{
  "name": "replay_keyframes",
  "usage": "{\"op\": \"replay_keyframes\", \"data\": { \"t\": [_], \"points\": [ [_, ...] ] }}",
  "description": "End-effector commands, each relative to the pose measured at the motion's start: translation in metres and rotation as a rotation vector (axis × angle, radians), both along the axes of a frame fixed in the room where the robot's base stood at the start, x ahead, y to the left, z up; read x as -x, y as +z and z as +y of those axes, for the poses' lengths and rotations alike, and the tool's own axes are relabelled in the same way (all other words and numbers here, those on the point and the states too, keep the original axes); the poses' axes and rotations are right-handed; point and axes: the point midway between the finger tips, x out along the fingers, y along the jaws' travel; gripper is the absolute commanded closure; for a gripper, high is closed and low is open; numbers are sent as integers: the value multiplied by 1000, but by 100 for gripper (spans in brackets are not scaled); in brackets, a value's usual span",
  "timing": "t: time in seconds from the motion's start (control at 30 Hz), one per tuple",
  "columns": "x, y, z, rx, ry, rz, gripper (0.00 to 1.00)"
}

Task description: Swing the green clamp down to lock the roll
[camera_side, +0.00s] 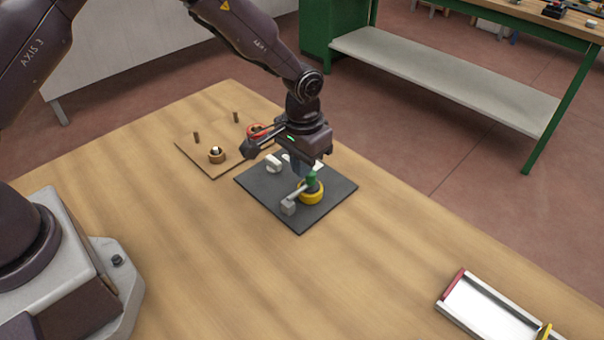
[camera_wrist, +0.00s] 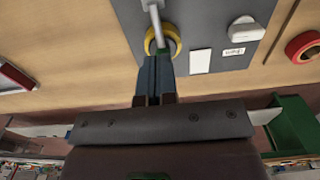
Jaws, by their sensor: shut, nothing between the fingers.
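The yellow roll (camera_side: 313,197) lies on a dark plate on the table; it also shows in the wrist view (camera_wrist: 151,43). The clamp has a grey block (camera_side: 288,208) at the plate's near edge and a grey bar (camera_wrist: 156,18) reaching across the roll. Its green end (camera_side: 311,179) is over the roll; whether it presses on the roll I cannot tell. My gripper (camera_side: 304,170) is shut and empty, pointing down right beside the green end. In the wrist view the shut fingers (camera_wrist: 156,62) partly hide the green end and the roll.
The dark plate (camera_side: 260,196) also carries a white rounded part (camera_side: 273,163) and a white label (camera_wrist: 200,61). A wooden board (camera_side: 190,150) with pegs, a small roll (camera_side: 216,155) and a red roll (camera_side: 257,130) lies behind. A metal tray (camera_side: 490,308) is at front right.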

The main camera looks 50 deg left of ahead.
Motion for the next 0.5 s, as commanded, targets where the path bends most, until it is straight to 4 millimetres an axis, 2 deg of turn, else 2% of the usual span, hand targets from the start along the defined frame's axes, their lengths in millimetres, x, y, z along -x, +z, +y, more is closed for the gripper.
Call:
{"op": "replay_keyframes", "data": {
  "t": [0.5],
  "points": [
    [0,43,0,1,0,-2,100]
  ]
}}
